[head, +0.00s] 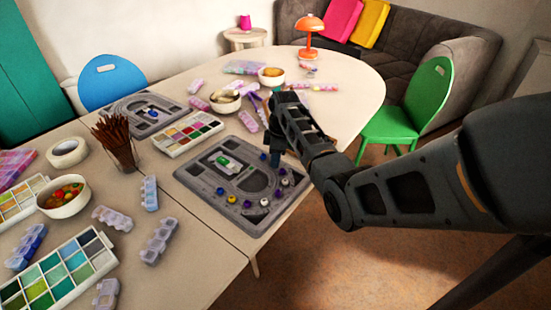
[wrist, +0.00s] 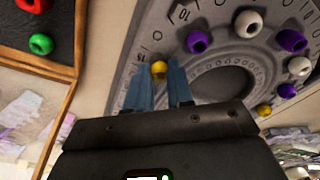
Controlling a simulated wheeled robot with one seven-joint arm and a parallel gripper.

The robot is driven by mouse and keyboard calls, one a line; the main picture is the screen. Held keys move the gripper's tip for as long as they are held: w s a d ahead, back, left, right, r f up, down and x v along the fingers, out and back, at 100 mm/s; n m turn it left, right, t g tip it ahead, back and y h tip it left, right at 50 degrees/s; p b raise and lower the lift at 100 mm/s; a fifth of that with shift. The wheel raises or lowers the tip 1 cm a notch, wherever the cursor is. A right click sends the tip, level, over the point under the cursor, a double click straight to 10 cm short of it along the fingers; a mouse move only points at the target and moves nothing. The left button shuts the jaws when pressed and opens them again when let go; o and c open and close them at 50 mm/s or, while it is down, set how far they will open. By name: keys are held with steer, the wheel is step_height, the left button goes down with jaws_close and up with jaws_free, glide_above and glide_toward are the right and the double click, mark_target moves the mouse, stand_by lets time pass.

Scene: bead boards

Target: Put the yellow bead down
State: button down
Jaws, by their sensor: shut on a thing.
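The yellow bead (wrist: 159,69) shows between the tips of my gripper's blue fingers in the wrist view. My gripper (wrist: 160,75) is shut on it. The grey bead board (wrist: 160,22) lies behind the bead in that view; I cannot tell whether the bead touches it. In the head view my gripper (head: 275,160) is over the upper right part of the board (head: 205,182), and the held bead is hidden there. Purple beads (wrist: 197,42), white beads (wrist: 248,24) and another yellow bead (wrist: 264,110) sit on the board.
A paint palette (head: 187,133) and a second board (head: 147,114) lie beyond the board. A brush cup (head: 121,155) stands to the left. In the wrist view a dark, wood-edged tray (wrist: 55,50) holds red and green beads. The table's front edge is close to the board.

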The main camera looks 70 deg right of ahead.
steer(key=c, duration=1)
jaws_free()
steer(key=shift+s+a+f, duration=0.2)
steer(key=shift+a+f, duration=0.1)
steer(key=shift+f, duration=0.4)
steer(key=r, duration=0.9)
steer(key=s+d+r, duration=0.1)
steer(key=r, duration=0.3)
steer(key=shift+r, duration=0.4)
